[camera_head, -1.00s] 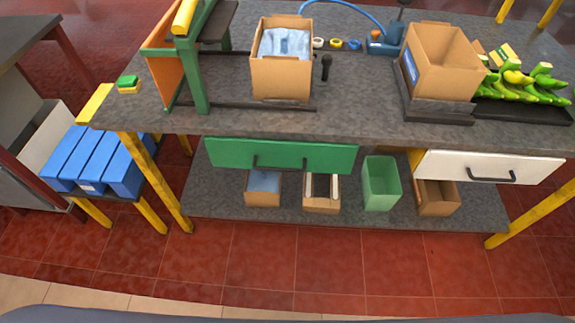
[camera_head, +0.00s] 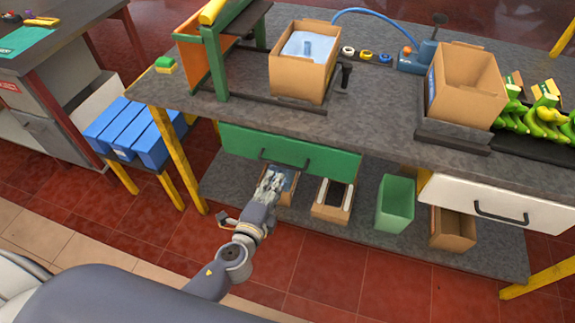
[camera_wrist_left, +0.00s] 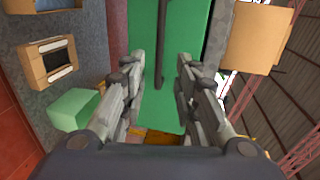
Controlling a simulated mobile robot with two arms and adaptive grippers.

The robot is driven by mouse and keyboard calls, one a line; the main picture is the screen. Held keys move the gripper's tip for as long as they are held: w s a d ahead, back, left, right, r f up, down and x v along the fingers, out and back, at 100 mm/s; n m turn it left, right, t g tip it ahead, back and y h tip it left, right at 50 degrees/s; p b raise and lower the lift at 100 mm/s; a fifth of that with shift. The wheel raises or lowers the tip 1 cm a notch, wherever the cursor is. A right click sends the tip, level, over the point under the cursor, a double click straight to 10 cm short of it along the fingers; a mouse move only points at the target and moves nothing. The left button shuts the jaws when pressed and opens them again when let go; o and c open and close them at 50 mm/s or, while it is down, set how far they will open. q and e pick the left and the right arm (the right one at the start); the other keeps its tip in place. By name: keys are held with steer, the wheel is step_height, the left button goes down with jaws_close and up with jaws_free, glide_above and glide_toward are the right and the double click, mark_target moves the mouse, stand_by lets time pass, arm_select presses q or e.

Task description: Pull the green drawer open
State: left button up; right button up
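The green drawer (camera_head: 325,158) sits under the table top, and its front looks shut. My left gripper (camera_head: 273,176) is just in front of and below the handle in the head view. In the left wrist view the gripper (camera_wrist_left: 162,65) is open, its two fingers apart. The handle (camera_wrist_left: 161,40) shows as an upright dark bar between the fingers against the green front (camera_wrist_left: 172,110). I cannot tell whether it touches them. My right gripper is not in view.
A white drawer (camera_head: 545,213) is to the right. The lower shelf (camera_head: 350,222) holds small cardboard boxes and a green bin (camera_head: 395,204). Blue bins (camera_head: 128,125) stand on the left beside a yellow table leg (camera_head: 180,160). The red floor in front is free.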

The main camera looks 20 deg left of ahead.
mark_target(284, 165)
arm_select(q)
steer(key=x, duration=0.9)
steer(key=shift+w+f, duration=0.1)
steer(key=shift+w, duration=0.2)
jaws_close()
